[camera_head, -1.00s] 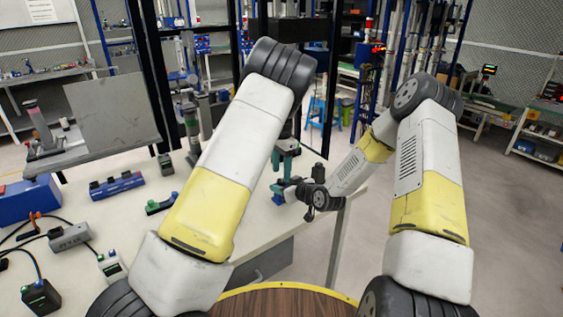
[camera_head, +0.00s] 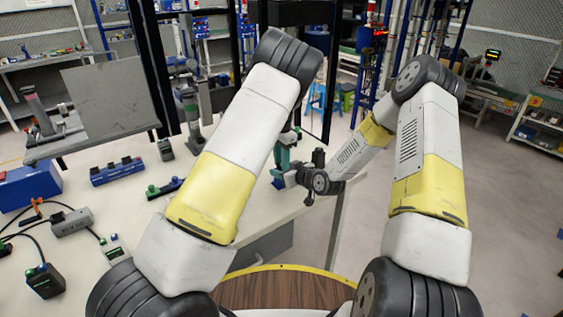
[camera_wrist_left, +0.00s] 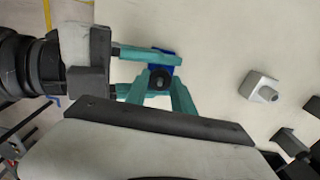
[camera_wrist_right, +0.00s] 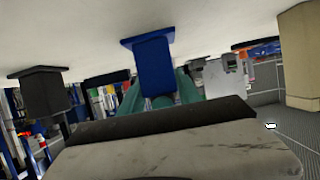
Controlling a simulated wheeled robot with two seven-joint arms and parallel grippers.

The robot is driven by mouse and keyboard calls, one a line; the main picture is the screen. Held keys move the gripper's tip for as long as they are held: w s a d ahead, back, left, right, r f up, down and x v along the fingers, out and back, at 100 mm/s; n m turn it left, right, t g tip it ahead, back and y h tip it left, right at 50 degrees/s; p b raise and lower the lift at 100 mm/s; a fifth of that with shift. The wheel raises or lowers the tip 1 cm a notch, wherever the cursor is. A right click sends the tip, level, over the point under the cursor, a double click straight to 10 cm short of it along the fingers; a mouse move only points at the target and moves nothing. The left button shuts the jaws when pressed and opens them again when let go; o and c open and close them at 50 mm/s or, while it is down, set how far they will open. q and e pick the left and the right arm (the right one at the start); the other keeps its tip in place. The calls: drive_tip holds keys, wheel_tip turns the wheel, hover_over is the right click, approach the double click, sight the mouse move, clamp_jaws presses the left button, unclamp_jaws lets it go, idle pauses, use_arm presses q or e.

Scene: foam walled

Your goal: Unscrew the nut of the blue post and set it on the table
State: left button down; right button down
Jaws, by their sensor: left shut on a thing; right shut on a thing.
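The blue post (camera_wrist_right: 154,68) stands on a blue base fixed to the table, which shows inverted at the top of the right wrist view. In the left wrist view a blue corner of it (camera_wrist_left: 165,58) shows beside a dark round nut (camera_wrist_left: 159,79). My left gripper (camera_wrist_left: 160,82) reaches down with its teal fingers on either side of the nut and is shut on it. My right gripper (camera_head: 286,181) comes in from the side, its teal fingers shut on the blue post. In the head view, the grippers and my left arm largely hide the post and nut.
A grey block (camera_wrist_left: 259,86) and a black block (camera_wrist_left: 290,141) stand on the table to the right in the left wrist view. A blue strip (camera_head: 117,171) and a grey box with cables (camera_head: 72,222) lie at the table's left. The table edge is close to my right gripper.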

use_arm(q)
drive_tip(key=n, duration=0.3)
drive_tip(key=c, duration=1.1)
unclamp_jaws()
drive_tip(key=shift+r, duration=2.35)
drive_tip(key=shift+c, duration=0.3)
drive_tip(key=shift+s+r+m, duration=0.1)
drive_tip(key=shift+r+m, duration=0.55)
drive_tip(key=shift+m, duration=0.05)
drive_tip(key=shift+r+m, duration=0.7)
drive_tip(key=shift+r, duration=0.15)
drive_tip(key=shift+f, duration=3.85)
